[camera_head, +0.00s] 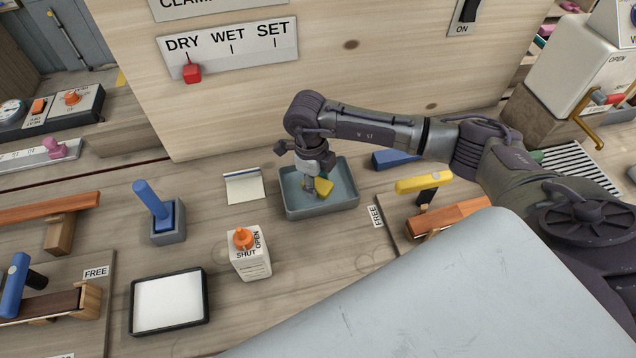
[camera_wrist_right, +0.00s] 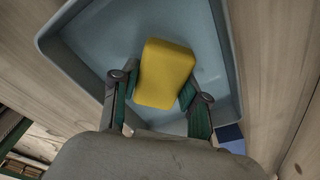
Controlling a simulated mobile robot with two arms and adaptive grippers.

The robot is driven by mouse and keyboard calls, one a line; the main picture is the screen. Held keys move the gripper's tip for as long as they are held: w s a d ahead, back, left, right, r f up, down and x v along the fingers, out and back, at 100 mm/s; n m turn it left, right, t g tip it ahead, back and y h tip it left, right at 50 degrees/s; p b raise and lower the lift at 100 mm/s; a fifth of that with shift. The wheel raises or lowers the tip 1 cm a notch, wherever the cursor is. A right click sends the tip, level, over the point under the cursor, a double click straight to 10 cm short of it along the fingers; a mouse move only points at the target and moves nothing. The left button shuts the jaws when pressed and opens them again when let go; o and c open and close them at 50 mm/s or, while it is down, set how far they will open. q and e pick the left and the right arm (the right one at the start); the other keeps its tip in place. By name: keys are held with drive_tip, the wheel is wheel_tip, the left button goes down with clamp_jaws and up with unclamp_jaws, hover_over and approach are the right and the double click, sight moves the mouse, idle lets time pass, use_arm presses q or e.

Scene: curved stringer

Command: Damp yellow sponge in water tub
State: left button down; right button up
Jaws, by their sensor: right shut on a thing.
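The yellow sponge (camera_head: 318,188) is inside the blue-grey water tub (camera_head: 322,210), near its middle. My right gripper (camera_head: 312,184) reaches down into the tub and is shut on the sponge. In the right wrist view the sponge (camera_wrist_right: 165,73) sits between the two fingers of the gripper (camera_wrist_right: 160,95), with the tub (camera_wrist_right: 100,70) floor and walls around it. I cannot tell whether the sponge touches the tub floor. My left gripper is not in view.
A white scraper-like card (camera_head: 244,187) lies left of the tub. A glue bottle (camera_head: 248,254) with an orange cap stands in front. A blue-handled tool (camera_head: 153,205) stands in a grey holder. A yellow-handled clamp (camera_head: 424,183) is right of the tub. A panel (camera_head: 350,80) rises behind.

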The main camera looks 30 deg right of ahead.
sight(318, 183)
drive_tip(key=shift+s, duration=0.1)
idle(0.4)
drive_tip(key=shift+r+p, duration=2.1)
drive_tip(key=shift+r, duration=1.4)
